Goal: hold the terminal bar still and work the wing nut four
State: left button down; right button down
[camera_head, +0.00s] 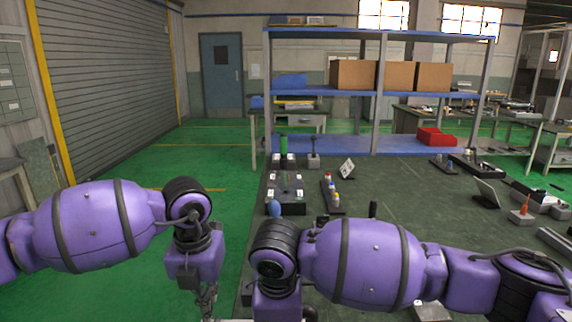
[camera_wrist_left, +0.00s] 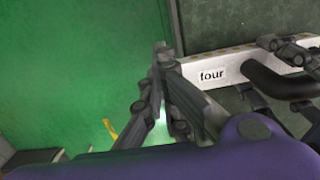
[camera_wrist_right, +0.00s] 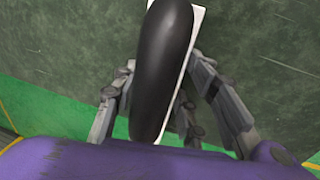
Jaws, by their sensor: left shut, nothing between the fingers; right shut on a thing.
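The terminal bar (camera_wrist_left: 240,67) is a long pale bar with a "four" label on its side, in the left wrist view. Small brass-coloured spots line its top. A thick black handle (camera_wrist_left: 272,80) rises by it; the handle (camera_wrist_right: 163,60) fills the middle of the right wrist view. My right gripper (camera_wrist_right: 160,82) is shut around this handle, one finger on each side. My left gripper (camera_wrist_left: 160,50) is shut and empty, left of the bar's labelled end and apart from it. It also shows at the bottom of the head view (camera_head: 205,300). I cannot make out wing nut four.
A blue shelf (camera_head: 375,93) stands behind. Green floor (camera_head: 140,195) is open to the left.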

pick_arm(q)
jog(key=shift+s, duration=0.15)
jog(key=shift+d, duration=0.35)
dwell(0.5)
jog(key=shift+d, duration=0.35)
jog(key=shift+d, duration=0.15)
dwell(0.4)
notch_tip(320, 180, up, 6)
jog(key=shift+w, duration=0.2)
dwell(0.5)
jog(key=shift+d, duration=0.1)
